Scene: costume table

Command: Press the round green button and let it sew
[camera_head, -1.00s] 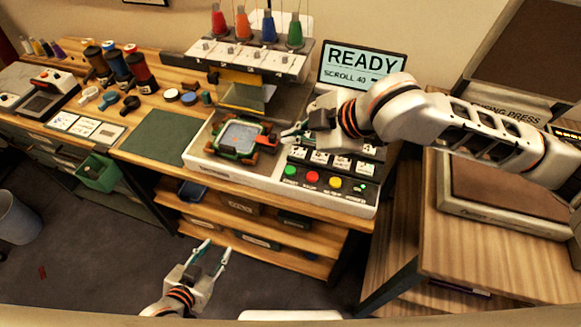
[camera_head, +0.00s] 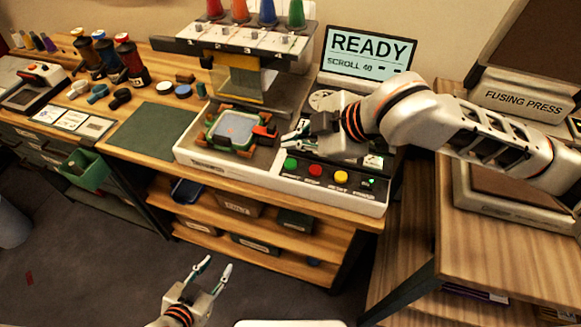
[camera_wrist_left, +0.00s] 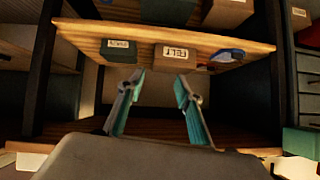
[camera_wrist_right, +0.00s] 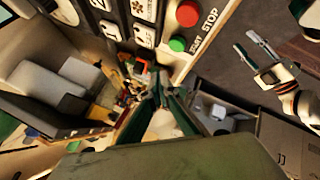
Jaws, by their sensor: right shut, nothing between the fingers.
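The round green button (camera_head: 291,163) is at the left end of the front button row on the embroidery machine (camera_head: 225,166). It also shows in the right wrist view (camera_wrist_right: 177,44), labelled START, beside the red STOP button (camera_wrist_right: 187,14). My right gripper (camera_head: 290,139) is shut and empty, just behind and above the green button in the head view, apart from it. The machine's screen (camera_head: 368,52) reads READY. A green hoop with pale fabric (camera_head: 240,130) sits under the needle head. My left gripper (camera_head: 214,266) is open and empty, low in front of the bench shelves.
A yellow button (camera_head: 341,178) is right of the red one. Thread cones (camera_head: 267,12) stand on top of the machine. A fusing press (camera_head: 520,105) is at the right. A green mat (camera_head: 155,131) lies left of the machine. Shelves (camera_wrist_left: 170,32) face my left gripper.

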